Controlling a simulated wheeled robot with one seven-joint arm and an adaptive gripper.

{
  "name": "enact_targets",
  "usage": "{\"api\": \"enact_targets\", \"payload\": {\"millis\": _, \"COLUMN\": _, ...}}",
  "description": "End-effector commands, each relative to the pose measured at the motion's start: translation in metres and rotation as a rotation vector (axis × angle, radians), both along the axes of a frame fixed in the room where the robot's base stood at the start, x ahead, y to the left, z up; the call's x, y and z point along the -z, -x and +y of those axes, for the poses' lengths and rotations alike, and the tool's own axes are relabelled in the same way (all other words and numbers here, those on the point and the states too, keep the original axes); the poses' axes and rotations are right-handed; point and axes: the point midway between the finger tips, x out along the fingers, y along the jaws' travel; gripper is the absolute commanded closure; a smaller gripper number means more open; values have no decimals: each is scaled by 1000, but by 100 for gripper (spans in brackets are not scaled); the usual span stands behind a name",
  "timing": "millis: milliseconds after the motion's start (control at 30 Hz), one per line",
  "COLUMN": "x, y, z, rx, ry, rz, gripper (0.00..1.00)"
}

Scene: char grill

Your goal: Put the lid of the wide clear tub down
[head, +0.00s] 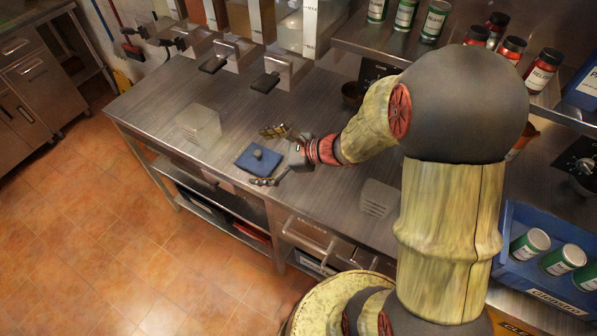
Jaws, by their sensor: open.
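A blue square lid (250,165) with a round dark knob lies flat, seemingly on the steel counter, near its front edge. My gripper (262,156) is open, with its fingers spread wide on the far and near sides of the lid. I cannot tell whether the fingers touch the lid. A clear tub (201,125) stands to the left of the lid, and another clear tub (378,198) stands to the right, below my forearm.
Several dispensers with dark handles (270,82) line the counter's back. Green-labelled (405,14) and red-labelled jars (541,70) stand on a shelf at the upper right. A blue bin (512,222) holds jars at the right. The steel counter (160,100) is bare at the left.

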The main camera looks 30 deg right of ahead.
Motion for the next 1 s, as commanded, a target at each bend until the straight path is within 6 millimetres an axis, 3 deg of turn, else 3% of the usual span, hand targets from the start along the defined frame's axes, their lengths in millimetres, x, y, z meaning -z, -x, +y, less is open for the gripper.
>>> {"api": "enact_targets", "payload": {"millis": 33, "x": -19, "y": 14, "z": 18, "rx": -108, "ry": 81, "rz": -47, "gripper": 0}}
{"api": "enact_targets", "payload": {"millis": 133, "x": -42, "y": 50, "z": 46, "rx": -328, "ry": 256, "rz": -130, "gripper": 0}}
{"api": "enact_targets", "payload": {"millis": 333, "x": -72, "y": 124, "z": 64, "rx": -737, "ry": 636, "rz": -303, "gripper": 0}}
{"api": "enact_targets", "payload": {"millis": 467, "x": -87, "y": 166, "z": 53, "rx": -977, "ry": 902, "rz": -412, "gripper": 0}}
{"api": "enact_targets", "payload": {"millis": 600, "x": -107, "y": 198, "z": 27, "rx": -1201, "ry": 1202, "rz": -518, "gripper": 0}}
{"api": "enact_targets", "payload": {"millis": 800, "x": -135, "y": 222, "z": -13, "rx": -1412, "ry": 1553, "rz": -606, "gripper": 0}}
{"api": "enact_targets", "payload": {"millis": 1000, "x": -149, "y": 228, "z": -30, "rx": -1486, "ry": 1700, "rz": -627, "gripper": 0}}
